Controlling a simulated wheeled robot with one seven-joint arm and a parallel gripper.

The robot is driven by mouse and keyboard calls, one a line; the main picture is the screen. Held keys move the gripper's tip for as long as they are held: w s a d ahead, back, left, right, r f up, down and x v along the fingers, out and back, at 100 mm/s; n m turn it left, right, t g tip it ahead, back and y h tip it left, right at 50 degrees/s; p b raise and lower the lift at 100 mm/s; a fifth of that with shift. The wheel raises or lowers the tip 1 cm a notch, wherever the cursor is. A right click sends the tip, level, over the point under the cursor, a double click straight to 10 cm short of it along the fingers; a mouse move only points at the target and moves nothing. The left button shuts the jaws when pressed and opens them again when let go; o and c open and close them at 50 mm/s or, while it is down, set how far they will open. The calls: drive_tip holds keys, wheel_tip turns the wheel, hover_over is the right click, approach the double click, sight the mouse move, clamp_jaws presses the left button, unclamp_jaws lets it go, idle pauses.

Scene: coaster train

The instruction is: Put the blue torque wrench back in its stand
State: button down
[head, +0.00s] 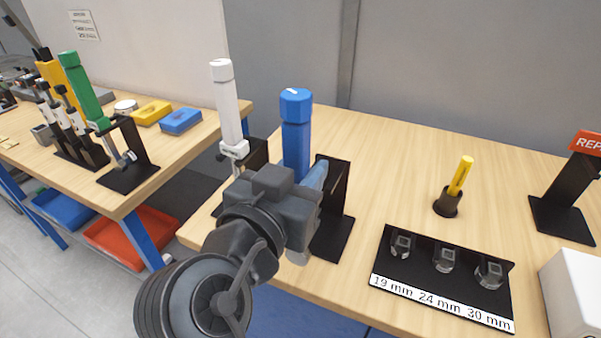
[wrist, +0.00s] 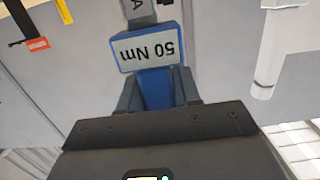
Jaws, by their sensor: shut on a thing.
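The blue torque wrench (head: 296,135) stands near upright with its blue handle up, at the front left of the near bench. In the wrist view its blue body with a "50 Nm" label (wrist: 155,88) lies between the two fingers. My gripper (wrist: 158,92) is shut on it. In the head view my gripper (head: 300,195) covers the wrench's lower part. A black stand (head: 336,205) is just right of and behind my gripper. I cannot tell whether the wrench touches or sits in the stand.
A white torque wrench (head: 228,110) stands close on the left in its own black stand. A socket tray (head: 440,280), a yellow tool in a black cup (head: 446,205), a white box (head: 575,290) and a red-topped sign stand (head: 565,210) are to the right. The bench behind is clear.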

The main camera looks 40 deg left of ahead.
drive_tip(key=r+b+x, duration=0.1)
drive_tip(key=b+x, duration=0.1)
drive_tip(key=x, duration=0.7)
drive_tip(key=shift+w+b, duration=0.2)
drive_tip(key=shift+b, duration=0.1)
idle(2.9)
drive_tip(key=shift+f+b, duration=0.75)
drive_tip(key=shift+b, duration=0.2)
idle(1.5)
drive_tip(key=c, duration=0.7)
unclamp_jaws()
drive_tip(key=shift+b+v, duration=0.55)
drive_tip(key=shift+v, duration=3.35)
